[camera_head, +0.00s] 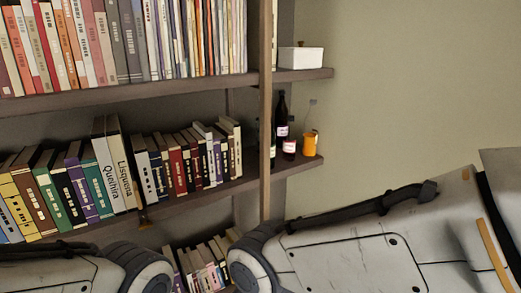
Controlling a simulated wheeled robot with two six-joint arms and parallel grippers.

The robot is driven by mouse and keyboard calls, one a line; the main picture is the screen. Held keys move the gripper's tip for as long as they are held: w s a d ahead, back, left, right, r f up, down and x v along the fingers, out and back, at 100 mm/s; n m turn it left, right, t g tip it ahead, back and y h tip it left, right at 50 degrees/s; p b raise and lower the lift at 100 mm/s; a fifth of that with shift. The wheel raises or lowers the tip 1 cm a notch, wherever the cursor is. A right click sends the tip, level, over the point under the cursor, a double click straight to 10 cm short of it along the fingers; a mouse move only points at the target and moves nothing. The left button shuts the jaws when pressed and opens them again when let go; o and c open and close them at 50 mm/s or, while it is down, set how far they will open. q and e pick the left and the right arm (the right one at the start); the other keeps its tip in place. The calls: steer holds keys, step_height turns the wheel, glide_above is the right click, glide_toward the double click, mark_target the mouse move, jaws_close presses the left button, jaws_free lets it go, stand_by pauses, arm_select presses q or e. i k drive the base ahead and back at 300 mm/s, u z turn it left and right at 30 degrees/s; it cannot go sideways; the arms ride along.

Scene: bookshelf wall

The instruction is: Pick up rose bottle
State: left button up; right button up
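Several bottles stand at the right end of the middle shelf, partly behind a wooden upright. One is a tall dark bottle (281,119) with a pale label. A shorter dark bottle (289,148) with a pale pinkish label stands in front of it. I cannot tell which is the rose bottle. Parts of my two arms show along the bottom edge, but neither gripper is in view. The bottles are upright and nothing of mine is seen touching them.
An orange container (310,144) with a thin stalk stands right of the bottles, near the shelf end. The wooden upright (265,120) is close to their left. Rows of books (110,170) fill the shelves. A white box (301,57) sits above. The wall at right is bare.

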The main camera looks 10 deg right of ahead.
mark_target(289, 138)
steer(key=u, duration=1.25)
steer(key=i, duration=1.05)
steer(key=z, duration=2.15)
